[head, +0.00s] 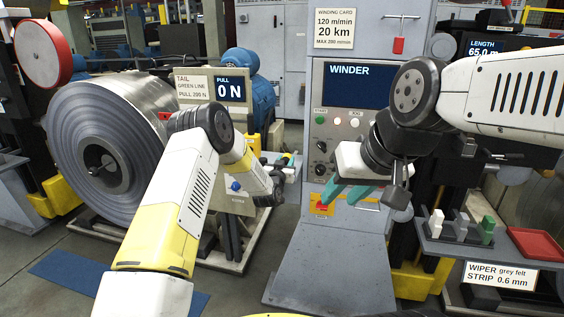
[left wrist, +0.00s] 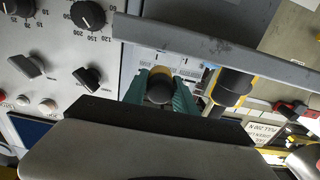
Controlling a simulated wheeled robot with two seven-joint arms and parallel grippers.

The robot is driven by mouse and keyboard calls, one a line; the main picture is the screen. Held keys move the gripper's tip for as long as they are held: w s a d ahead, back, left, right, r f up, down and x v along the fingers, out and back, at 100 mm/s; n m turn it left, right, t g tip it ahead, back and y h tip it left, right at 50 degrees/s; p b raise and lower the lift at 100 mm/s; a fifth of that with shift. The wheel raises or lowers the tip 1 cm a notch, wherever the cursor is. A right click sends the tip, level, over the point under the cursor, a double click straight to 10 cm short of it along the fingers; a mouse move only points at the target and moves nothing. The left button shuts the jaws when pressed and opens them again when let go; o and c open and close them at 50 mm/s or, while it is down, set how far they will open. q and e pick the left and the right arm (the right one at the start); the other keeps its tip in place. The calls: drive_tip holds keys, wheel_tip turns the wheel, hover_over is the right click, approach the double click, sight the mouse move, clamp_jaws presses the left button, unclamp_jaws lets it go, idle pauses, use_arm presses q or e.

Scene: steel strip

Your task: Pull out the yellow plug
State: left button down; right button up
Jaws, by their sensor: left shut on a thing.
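My left gripper (head: 284,166) is at the panel left of the winder cabinet in the head view, its fingers small and partly hidden by its own wrist. In the left wrist view, its teal fingers (left wrist: 160,98) are closed on both sides of a dark, round-ended plug with some yellow behind it (left wrist: 160,88). The plug's far end is hidden, so I cannot tell how deep it sits. Another black-and-yellow cylinder (left wrist: 232,88) stands just right of the fingers. My right gripper (head: 347,192) is open and empty in front of the winder cabinet, its teal fingers apart.
The winder cabinet (head: 325,240) stands at the centre. A large steel coil (head: 80,130) is at the left. A grey bar (left wrist: 215,45) crosses above my left fingers. At the right, a shelf holds small blocks (head: 487,228) and a red tray (head: 537,244).

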use_arm(q)
drive_tip(key=shift+f, duration=1.3)
drive_tip(key=shift+f, duration=0.35)
drive_tip(key=shift+f, duration=0.1)
drive_tip(key=c, duration=0.9)
unclamp_jaws()
drive_tip(key=shift+s, duration=0.1)
